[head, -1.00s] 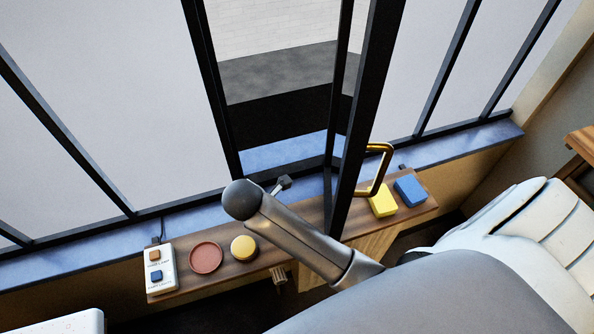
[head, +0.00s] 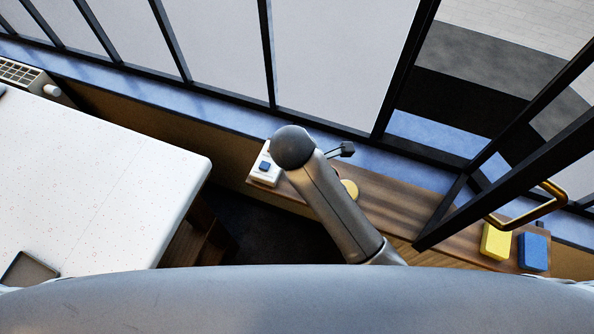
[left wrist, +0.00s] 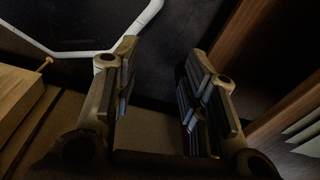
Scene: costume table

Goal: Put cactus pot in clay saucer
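I see no cactus pot in any view now. I cannot make out a clay saucer either. My left gripper (left wrist: 160,60) shows in the left wrist view with its two fingers wide apart and nothing between them. It is over a dark, dim area, and no task object is near it. My right gripper is not in view. One of my grey arm links covers part of the wooden shelf in the head view.
A white speckled table (head: 90,170) with a dark tray (head: 28,268) stands at left. The wooden shelf (head: 400,210) under the window holds a white switch panel (head: 265,173), a yellow disc (head: 350,190), a yellow block (head: 495,241) and a blue block (head: 533,252). The window frame juts over it.

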